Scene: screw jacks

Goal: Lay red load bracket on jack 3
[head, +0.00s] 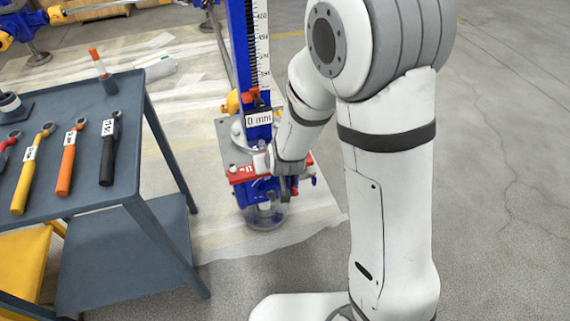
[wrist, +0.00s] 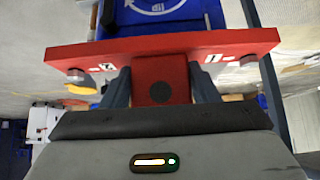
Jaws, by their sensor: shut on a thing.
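The red load bracket (head: 241,174) shows in the head view at the front of a blue jack (head: 262,192), partly hidden by my gripper (head: 288,186). In the wrist view my gripper (wrist: 162,92) is shut on the stem of the red bracket (wrist: 225,45), one dark finger on each side. The bracket's wide bar lies across the picture, with white labels near both ends. Blue jack parts (wrist: 165,12) show just beyond the bar. I cannot tell whether the bracket rests on the jack or is held just above it. The jack's number is not readable.
A blue column (head: 240,60) with a scale and a "0 mm" sign (head: 259,118) rises behind the jack. A grey tool cart (head: 75,195) with several coloured wrenches stands at the left. Pale sheeting (head: 215,245) covers the floor around the jack. Open floor lies at the right.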

